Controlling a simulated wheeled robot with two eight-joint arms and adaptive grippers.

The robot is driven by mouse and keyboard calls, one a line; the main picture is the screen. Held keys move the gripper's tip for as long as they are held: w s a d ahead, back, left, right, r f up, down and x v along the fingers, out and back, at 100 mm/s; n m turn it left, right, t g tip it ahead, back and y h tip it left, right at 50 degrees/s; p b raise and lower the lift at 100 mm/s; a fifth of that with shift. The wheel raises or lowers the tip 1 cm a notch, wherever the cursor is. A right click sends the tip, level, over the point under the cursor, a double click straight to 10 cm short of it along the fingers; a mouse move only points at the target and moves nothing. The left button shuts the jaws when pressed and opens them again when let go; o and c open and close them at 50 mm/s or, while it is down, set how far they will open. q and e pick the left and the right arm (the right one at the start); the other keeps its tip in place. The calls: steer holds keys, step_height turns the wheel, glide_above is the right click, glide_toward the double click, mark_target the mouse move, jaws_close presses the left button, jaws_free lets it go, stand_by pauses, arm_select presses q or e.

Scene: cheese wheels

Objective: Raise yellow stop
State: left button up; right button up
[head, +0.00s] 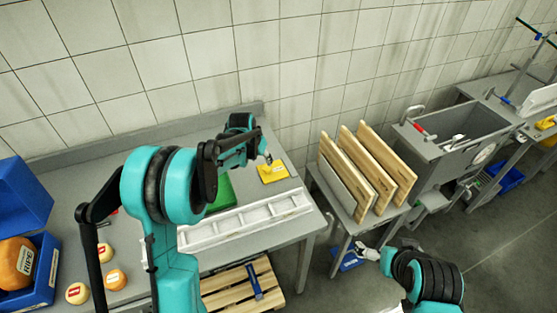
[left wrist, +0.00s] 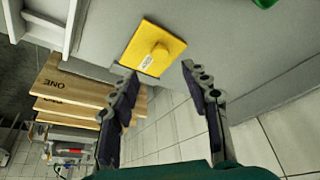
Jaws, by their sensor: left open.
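The yellow stop (head: 273,174) is a square yellow plate with a round knob and a small pale label. It lies flat on the grey table near its right end. It also shows in the left wrist view (left wrist: 150,38), just beyond the fingertips. My left gripper (head: 264,157) is beside and above the stop in the head view. In the left wrist view its two fingers (left wrist: 161,74) are spread apart with nothing between them. My right gripper (head: 367,253) is low at the lower right, beyond the table; its small, partly hidden fingers do not show their state.
A white compartmented rack (head: 245,222) lies along the table front, with a green item (head: 222,194) behind it. Upright wooden boards (head: 368,172) stand right of the table. Small cheeses (head: 116,279) and a blue crate (head: 44,281) are at left. The tiled wall (head: 180,60) closes the back.

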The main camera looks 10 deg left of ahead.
mark_target(266, 168)
arm_select(q)
steer(key=b+x, duration=0.1)
steer(key=x, duration=0.8)
steer(key=shift+w, duration=0.2)
jaws_close()
